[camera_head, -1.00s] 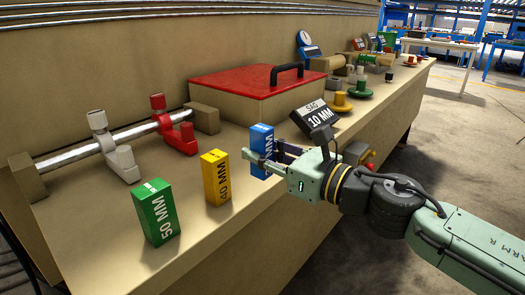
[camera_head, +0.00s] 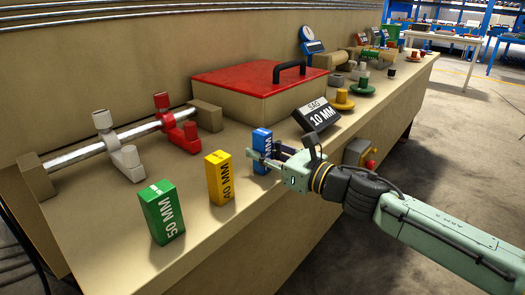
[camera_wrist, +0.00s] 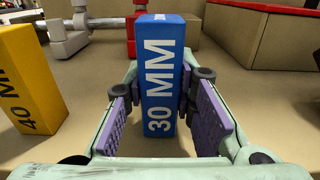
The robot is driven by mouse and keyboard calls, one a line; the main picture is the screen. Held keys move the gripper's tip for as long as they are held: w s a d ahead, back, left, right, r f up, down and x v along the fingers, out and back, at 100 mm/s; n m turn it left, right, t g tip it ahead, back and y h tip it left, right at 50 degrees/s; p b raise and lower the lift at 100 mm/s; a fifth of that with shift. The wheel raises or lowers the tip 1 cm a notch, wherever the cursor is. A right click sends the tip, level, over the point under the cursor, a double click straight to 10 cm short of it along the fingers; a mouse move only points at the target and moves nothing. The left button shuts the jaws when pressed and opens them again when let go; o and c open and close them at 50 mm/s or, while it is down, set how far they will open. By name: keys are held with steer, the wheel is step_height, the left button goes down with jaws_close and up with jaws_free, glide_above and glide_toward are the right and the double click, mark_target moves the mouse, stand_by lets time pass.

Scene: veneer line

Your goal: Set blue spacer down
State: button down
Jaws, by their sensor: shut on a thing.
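The blue spacer (camera_head: 261,138), a block marked 30 MM, stands upright near the front of the bench, right of the yellow spacer. It also shows between the purple finger pads in the wrist view (camera_wrist: 163,75). My gripper (camera_head: 268,158) is shut on its lower part, reaching in from the right. In the wrist view, its base appears at or very near the bench top (camera_wrist: 90,143); the exact contact is hard to tell.
A yellow 40 MM spacer (camera_head: 219,178) and a green 50 MM spacer (camera_head: 162,212) stand to the left. A 10 MM sag sign (camera_head: 317,115) stands to the right. A red-lidded box (camera_head: 250,75) and a clamp rail (camera_head: 80,152) are behind.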

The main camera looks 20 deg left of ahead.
steer(key=shift+f+b, duration=0.25)
steer(key=shift+b, duration=0.05)
steer(key=c, duration=1.3)
jaws_free()
steer(key=shift+r, duration=0.1)
steer(key=shift+c, duration=0.2)
steer(key=shift+r+p, duration=0.2)
steer(key=shift+p, duration=0.15)
steer(key=shift+s+d+f, duration=0.1)
steer(key=shift+d, duration=0.25)
steer(key=b+v, duration=0.3)
steer(key=v, duration=0.8)
steer(key=shift+d, duration=0.2)
